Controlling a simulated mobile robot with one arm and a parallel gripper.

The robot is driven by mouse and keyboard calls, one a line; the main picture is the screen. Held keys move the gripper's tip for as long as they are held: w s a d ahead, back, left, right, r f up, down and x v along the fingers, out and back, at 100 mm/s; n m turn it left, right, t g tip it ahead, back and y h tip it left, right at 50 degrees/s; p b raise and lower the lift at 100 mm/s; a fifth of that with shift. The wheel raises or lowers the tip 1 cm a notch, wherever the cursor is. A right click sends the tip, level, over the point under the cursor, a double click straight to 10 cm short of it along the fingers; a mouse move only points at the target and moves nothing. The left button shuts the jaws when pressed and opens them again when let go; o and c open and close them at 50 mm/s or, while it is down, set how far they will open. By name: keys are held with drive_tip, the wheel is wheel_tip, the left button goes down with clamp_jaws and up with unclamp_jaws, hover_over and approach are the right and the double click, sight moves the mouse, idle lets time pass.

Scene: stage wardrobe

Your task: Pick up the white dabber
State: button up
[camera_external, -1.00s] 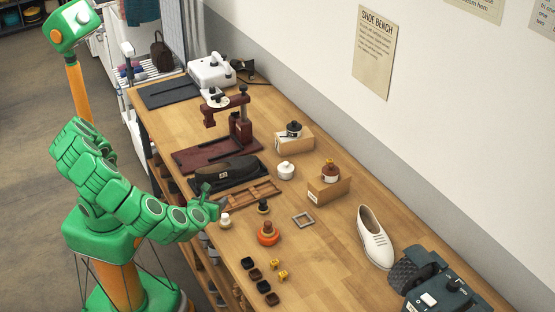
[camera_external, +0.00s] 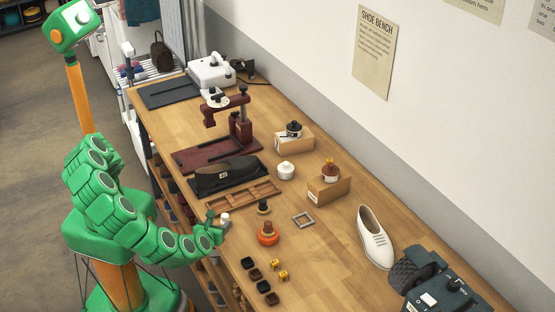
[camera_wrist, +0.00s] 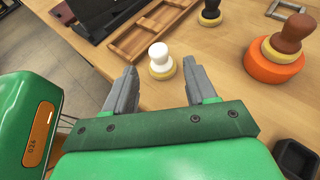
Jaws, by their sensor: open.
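The white dabber (camera_wrist: 159,56) has a rounded white knob on a pale yellow base and stands upright near the bench's front edge. It also shows in the external view (camera_external: 225,218), close to my fingers. My gripper (camera_wrist: 160,82) is open and empty. In the wrist view its two grey fingers point toward the dabber, which shows between them and a little beyond the tips. I cannot tell whether either finger touches it. In the external view my gripper (camera_external: 216,226) is low at the bench's front edge, beside the dabber.
A black-knobbed dabber (camera_wrist: 209,12) stands behind to the right. A brown-knobbed dabber (camera_wrist: 289,34) sits on an orange round base (camera_wrist: 273,68). A wooden divided tray (camera_wrist: 140,36) lies behind the white dabber. Small dark cups (camera_external: 248,263) stand farther right along the front edge.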

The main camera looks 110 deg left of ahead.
sight(224, 218)
drive_tip(key=shift+x, duration=3.55)
drive_tip(key=shift+a+r, duration=0.1)
drive_tip(key=shift+r, duration=0.1)
clamp_jaws()
